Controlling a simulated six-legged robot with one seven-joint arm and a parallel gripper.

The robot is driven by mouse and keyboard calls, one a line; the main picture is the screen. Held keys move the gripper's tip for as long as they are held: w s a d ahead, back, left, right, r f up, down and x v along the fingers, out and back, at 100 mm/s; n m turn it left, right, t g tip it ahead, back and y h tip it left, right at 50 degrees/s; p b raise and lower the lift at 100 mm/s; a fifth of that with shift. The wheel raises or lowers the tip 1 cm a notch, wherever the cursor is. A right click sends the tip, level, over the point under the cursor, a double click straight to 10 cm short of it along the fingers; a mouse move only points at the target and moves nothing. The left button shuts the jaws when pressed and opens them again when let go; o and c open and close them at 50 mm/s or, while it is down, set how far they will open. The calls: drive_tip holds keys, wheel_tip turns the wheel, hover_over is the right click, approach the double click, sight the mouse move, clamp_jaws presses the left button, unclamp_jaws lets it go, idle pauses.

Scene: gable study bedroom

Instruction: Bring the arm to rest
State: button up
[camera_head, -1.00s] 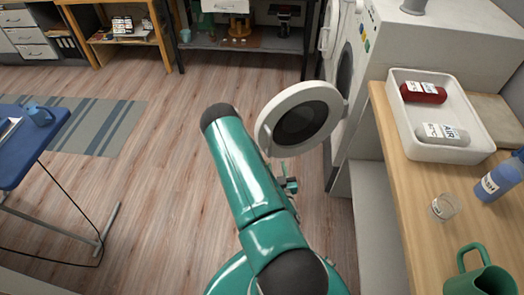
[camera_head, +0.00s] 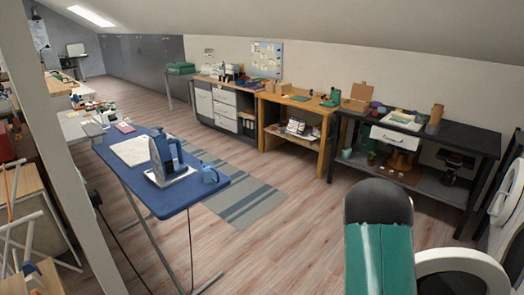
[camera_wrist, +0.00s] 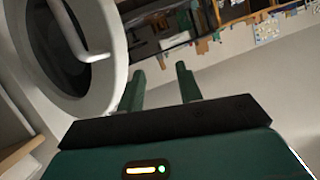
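My gripper (camera_wrist: 160,82) shows in the wrist view with its two green fingers apart and nothing between them. A white round washer door (camera_wrist: 112,50) with a dark centre stands open at the left of the wrist view, close to the left finger. In the head view, a green link of my arm rises at the lower right, and the same open round door (camera_head: 462,272) is partly hidden behind it. My gripper itself is not visible in the head view.
A blue ironing board (camera_head: 205,190) with an iron (camera_head: 166,155) stands at the left. A dark workbench (camera_head: 470,140) and a wooden shelf bench (camera_head: 305,110) line the back wall. The wooden floor (camera_head: 270,240) between the board and my arm is clear, with a striped rug (camera_head: 245,205).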

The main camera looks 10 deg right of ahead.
drive_tip(key=a+r+n+g+y, duration=0.2)
drive_tip(key=a+r+n+y, duration=0.35)
drive_tip(key=a+r, duration=1.4)
drive_tip(key=s+a+r+n+g+y, duration=0.1)
drive_tip(key=s+a+r+n, duration=0.1)
drive_tip(key=s+a+r, duration=0.3)
drive_tip(key=s+a+r+n+g+y, duration=0.2)
drive_tip(key=s+a+r, duration=0.3)
drive_tip(key=s, duration=0.9)
drive_tip(key=shift+r, duration=0.35)
